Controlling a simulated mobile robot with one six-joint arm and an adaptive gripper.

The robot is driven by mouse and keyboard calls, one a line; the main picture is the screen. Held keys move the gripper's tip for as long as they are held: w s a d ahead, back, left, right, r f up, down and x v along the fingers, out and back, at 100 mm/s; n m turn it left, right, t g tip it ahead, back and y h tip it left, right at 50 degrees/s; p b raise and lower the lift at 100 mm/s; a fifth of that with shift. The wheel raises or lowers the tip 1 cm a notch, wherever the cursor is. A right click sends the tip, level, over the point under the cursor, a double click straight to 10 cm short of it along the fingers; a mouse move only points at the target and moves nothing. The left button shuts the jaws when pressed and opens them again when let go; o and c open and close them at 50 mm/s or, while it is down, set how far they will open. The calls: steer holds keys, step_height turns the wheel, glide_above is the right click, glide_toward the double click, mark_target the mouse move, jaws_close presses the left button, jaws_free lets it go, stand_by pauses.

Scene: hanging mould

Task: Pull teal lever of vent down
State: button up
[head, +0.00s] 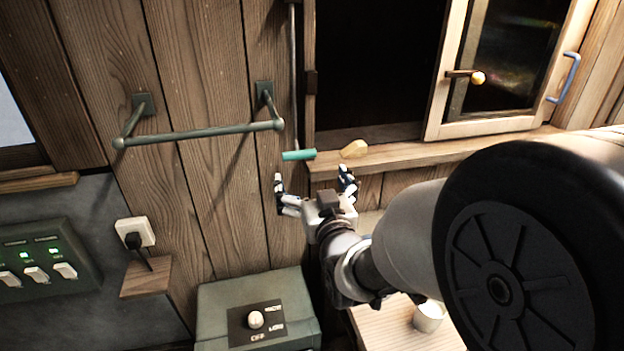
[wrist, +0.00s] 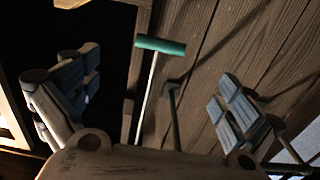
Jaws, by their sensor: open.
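The teal lever handle (head: 299,155) is a short horizontal bar at the bottom end of a thin metal rod (head: 295,80) that hangs along the wooden wall, just left of the window opening. My gripper (head: 314,183) is open and empty, with its fingers apart, just below the handle in the head view. In the wrist view the teal handle (wrist: 160,46) shows beyond and between the two spread fingers of my gripper (wrist: 145,100), with no visible contact. The vent itself is not clearly in view.
A green towel bar (head: 200,133) juts from the wall to the left. The open window (head: 500,70) and its sill (head: 400,153), with a tan object (head: 354,149) on it, lie to the right. A green box with a knob (head: 256,312) stands below.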

steer(key=shift+s, duration=0.25)
